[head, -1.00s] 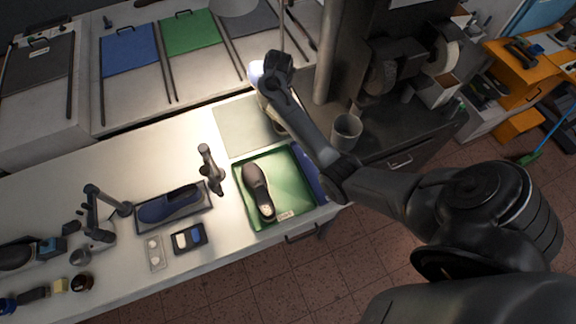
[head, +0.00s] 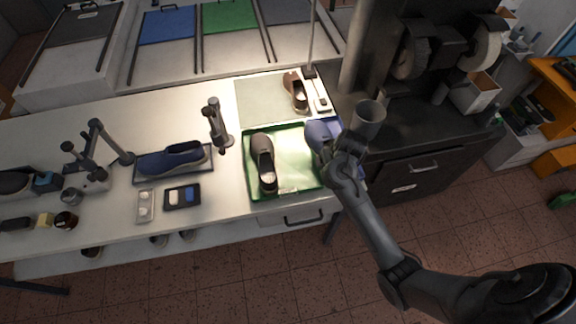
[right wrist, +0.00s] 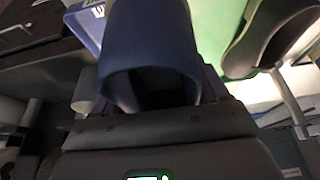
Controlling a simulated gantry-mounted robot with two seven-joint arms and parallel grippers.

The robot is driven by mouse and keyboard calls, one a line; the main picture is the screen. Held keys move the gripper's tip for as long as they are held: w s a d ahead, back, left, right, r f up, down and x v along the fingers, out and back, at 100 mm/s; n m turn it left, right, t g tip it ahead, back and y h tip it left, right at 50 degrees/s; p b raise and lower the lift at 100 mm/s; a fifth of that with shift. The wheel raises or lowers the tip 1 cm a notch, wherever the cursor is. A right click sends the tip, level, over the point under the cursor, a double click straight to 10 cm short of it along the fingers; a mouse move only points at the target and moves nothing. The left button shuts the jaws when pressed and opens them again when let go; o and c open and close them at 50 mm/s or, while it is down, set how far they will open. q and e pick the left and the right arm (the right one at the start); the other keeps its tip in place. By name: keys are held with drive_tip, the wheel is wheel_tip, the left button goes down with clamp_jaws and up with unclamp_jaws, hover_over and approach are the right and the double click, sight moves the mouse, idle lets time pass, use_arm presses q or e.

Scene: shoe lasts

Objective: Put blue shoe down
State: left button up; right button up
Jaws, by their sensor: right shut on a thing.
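A blue shoe (head: 321,131) is held in my right gripper (head: 340,150), at the right edge of the green tray in the head view. In the right wrist view the shoe (right wrist: 152,50) fills the space between the fingers, its opening towards the camera. A blue tray (right wrist: 86,24) lies beyond it; in the head view it is mostly hidden by the shoe and my arm. I cannot tell whether the shoe touches the tray. Another dark blue shoe (head: 172,160) lies on a small mat at the left. My left gripper is not in view.
The green tray (head: 301,150) holds a grey-brown shoe (head: 264,163). A grey cup (head: 368,118) stands close right of my gripper. A dark stand (head: 217,125) rises left of the green tray.

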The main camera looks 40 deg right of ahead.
drive_tip(key=w+a+f+b, duration=0.1)
drive_tip(key=w+f, duration=0.1)
drive_tip(key=w, duration=0.1)
drive_tip(key=w+a+f+b, duration=0.1)
drive_tip(key=w+a+f, duration=0.1)
drive_tip(key=w+f, duration=0.1)
drive_tip(key=w+a+f+b, duration=0.1)
drive_tip(key=w+f, duration=0.1)
drive_tip(key=w, duration=0.2)
drive_tip(key=shift+w+a+f, duration=0.1)
drive_tip(key=shift+a+f, duration=0.05)
drive_tip(key=shift+a, duration=0.05)
drive_tip(key=shift+f+b, duration=0.55)
drive_tip(key=shift+f, duration=1.4)
drive_tip(key=shift+f, duration=0.2)
drive_tip(key=o, duration=1.4)
drive_tip(key=shift+c, duration=0.2)
drive_tip(key=shift+r, duration=0.1)
